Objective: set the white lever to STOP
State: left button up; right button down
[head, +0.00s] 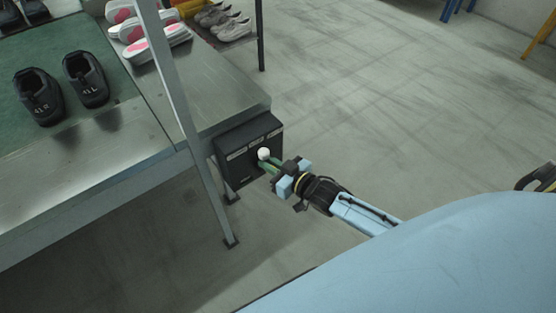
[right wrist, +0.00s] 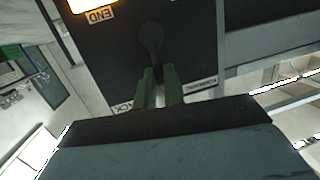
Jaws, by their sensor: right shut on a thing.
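The white lever (head: 264,153) shows its round white knob on the front of a black control box (head: 235,166) at the end of the line. My right gripper (head: 266,163) reaches the box from the right and is shut on the lever. In the right wrist view the lever (right wrist: 152,42) looks dark, in shadow, and runs down between the green fingertips of my right gripper (right wrist: 158,85). Labels around it read END and partly ACK; another is too small to read. I cannot read a STOP label. My left gripper is not in view.
The box hangs at the corner of a metal table (head: 225,90) with a grey post (head: 185,100) beside it. Black shoes (head: 86,78) stand on a green belt (head: 115,58). More shoes lie at the back.

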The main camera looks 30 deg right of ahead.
jog(key=shift+w+r, duration=0.25)
jog(key=shift+r, duration=0.2)
jog(key=c, duration=1.6)
grip_release()
jog(key=shift+o, duration=0.5)
jog(key=shift+s+a, duration=0.1)
jog(key=shift+s, duration=0.05)
jog(key=shift+f, duration=0.15)
jog(key=shift+s, duration=0.1)
